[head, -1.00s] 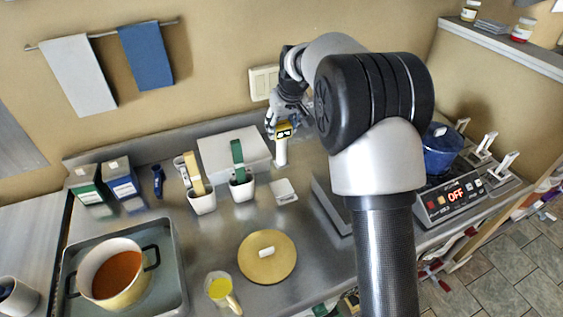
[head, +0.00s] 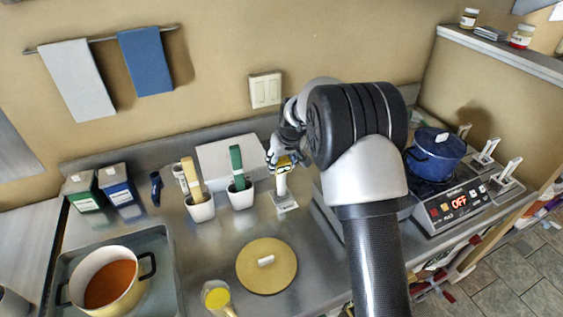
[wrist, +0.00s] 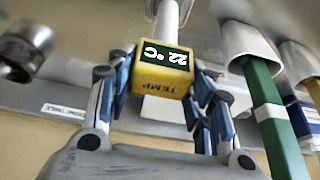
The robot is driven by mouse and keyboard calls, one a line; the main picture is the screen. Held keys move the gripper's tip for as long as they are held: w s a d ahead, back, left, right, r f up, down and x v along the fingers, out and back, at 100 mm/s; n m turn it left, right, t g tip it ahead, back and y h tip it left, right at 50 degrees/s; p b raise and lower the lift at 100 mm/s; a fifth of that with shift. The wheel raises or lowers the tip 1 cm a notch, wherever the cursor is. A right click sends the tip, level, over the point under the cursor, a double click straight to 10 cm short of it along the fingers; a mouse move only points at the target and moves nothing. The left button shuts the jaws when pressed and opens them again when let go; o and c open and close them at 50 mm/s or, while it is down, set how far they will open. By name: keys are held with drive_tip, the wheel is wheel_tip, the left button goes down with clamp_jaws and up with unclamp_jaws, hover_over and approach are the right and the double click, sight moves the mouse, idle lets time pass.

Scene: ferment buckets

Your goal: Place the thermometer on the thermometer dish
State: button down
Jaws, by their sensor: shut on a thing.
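The thermometer has a yellow head (head: 286,166) and a pale stem (head: 281,186) pointing down. My gripper (head: 282,160) is shut on the yellow head. In the wrist view the thermometer head (wrist: 163,72) sits between my fingers (wrist: 160,88), its display reading 22 °C, with the stem running to the top edge. The thermometer dish (head: 291,207) is a small pale square on the steel counter. The stem's lower end appears over the dish in the head view; I cannot tell whether they touch.
White cups with a green-handled tool (head: 237,163) and a tan-handled tool (head: 191,177) stand left of the dish. A round tan lid (head: 266,280) lies in front. A blue pot (head: 436,150) sits on the cooker at right. The wall is close behind.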

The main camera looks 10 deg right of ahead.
drive_tip(key=shift+f, duration=0.2)
drive_tip(key=c, duration=0.8)
unclamp_jaws()
drive_tip(key=shift+o, duration=0.2)
drive_tip(key=shift+r, duration=0.15)
